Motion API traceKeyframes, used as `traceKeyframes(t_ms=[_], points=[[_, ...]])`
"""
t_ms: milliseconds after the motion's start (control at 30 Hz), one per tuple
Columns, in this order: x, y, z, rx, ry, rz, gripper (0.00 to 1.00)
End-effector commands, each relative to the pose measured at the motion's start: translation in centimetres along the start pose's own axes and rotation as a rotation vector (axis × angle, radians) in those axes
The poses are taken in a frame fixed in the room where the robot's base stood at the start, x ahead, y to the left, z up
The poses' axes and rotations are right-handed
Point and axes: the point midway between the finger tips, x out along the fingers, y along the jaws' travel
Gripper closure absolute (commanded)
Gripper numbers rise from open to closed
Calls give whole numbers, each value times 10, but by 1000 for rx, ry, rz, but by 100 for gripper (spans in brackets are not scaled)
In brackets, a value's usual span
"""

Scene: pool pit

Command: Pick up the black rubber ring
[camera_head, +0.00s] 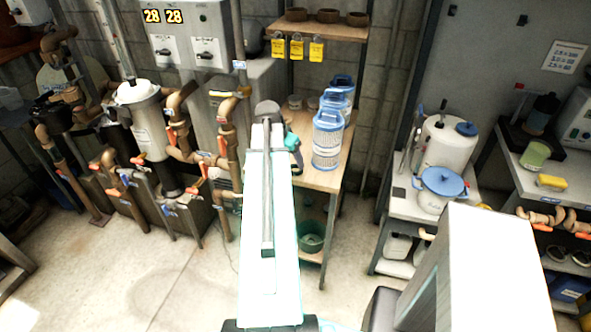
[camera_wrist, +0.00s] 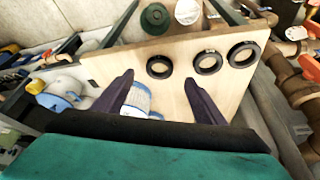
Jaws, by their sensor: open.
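In the wrist view three black rings lie flat in a row on a pale wooden bench top: a left ring (camera_wrist: 160,67), a middle ring (camera_wrist: 208,61) and a right ring (camera_wrist: 243,54). Which one the task means, I cannot tell. My gripper (camera_wrist: 158,78) is open and empty, its dark fingers pointing toward the bench. The left ring appears between and just beyond the fingertips. The middle and right rings lie to the right of the fingers. I cannot tell the height above them. In the head view my arm covers part of the bench (camera_head: 318,178), and I cannot make out the rings there.
Blue-and-white bottles (camera_head: 328,138) stand on the bench right of my arm. A shelf above (camera_head: 342,33) holds brown bowls and yellow tags. Copper pipes (camera_head: 225,140) stand close left of the bench. A green bucket (camera_head: 311,236) sits below. Open floor (camera_head: 150,285) lies front left.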

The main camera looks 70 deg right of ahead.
Motion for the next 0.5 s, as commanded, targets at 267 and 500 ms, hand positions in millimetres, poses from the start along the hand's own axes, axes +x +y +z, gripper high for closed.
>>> traceKeyframes(t_ms=[267,500], points=[[11,0,0,1,0,0,35],[10,0,0,1,0,0,35]])
